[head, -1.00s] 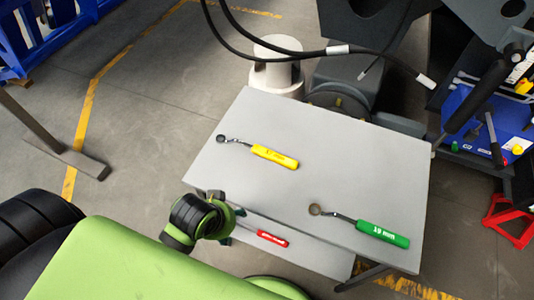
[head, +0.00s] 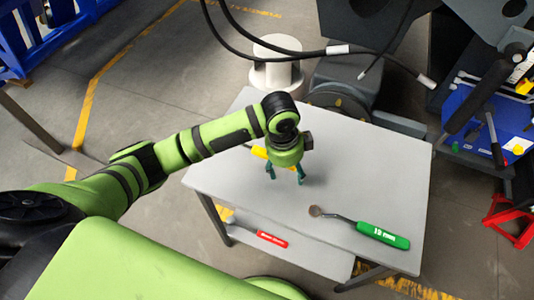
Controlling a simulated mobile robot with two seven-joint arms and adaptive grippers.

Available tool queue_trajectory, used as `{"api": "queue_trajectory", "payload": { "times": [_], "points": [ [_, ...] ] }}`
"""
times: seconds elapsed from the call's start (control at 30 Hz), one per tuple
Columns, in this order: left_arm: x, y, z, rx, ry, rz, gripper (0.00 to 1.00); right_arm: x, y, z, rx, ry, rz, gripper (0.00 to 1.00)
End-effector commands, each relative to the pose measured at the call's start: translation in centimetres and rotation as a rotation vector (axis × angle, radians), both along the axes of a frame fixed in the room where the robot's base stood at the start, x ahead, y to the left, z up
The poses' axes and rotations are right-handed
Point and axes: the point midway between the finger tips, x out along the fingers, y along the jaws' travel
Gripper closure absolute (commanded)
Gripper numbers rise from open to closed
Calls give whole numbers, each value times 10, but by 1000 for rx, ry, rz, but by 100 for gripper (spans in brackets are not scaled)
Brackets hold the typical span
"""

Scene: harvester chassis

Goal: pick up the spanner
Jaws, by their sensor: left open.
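A ring spanner with a yellow handle (head: 259,152) lies on the grey table (head: 225,185), mostly hidden by my left arm and gripper. A second ring spanner with a green handle (head: 382,235) lies at the table's front right, in plain view; its white size label is too small to read surely. My left gripper (head: 286,180) points down over the table with its two teal fingers apart. It is in front of the yellow handle in the picture and left of the green spanner. I see nothing between its fingers. My right gripper is out of view.
A red-handled tool (head: 272,239) lies on the lower shelf (head: 315,258). Black hoses (head: 290,50) hang over the table's far side. A blue tool tray (head: 500,130) and a red stand (head: 510,222) are at the right.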

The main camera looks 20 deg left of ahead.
Motion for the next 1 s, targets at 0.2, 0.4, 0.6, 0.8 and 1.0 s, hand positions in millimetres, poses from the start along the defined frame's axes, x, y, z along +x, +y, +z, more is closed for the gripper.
{"api": "queue_trajectory", "payload": {
  "times": [0.2,0.4,0.6,0.8,1.0],
  "points": [
    [38,43,25,116,27,-85,33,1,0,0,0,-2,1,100],
    [43,54,21,137,43,-98,33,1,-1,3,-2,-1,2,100],
    [44,54,-1,136,42,-98,33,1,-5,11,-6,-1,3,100],
    [46,56,-31,134,40,-98,33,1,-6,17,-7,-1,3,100],
    [46,55,-40,134,36,-100,33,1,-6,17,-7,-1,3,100]
  ]
}}
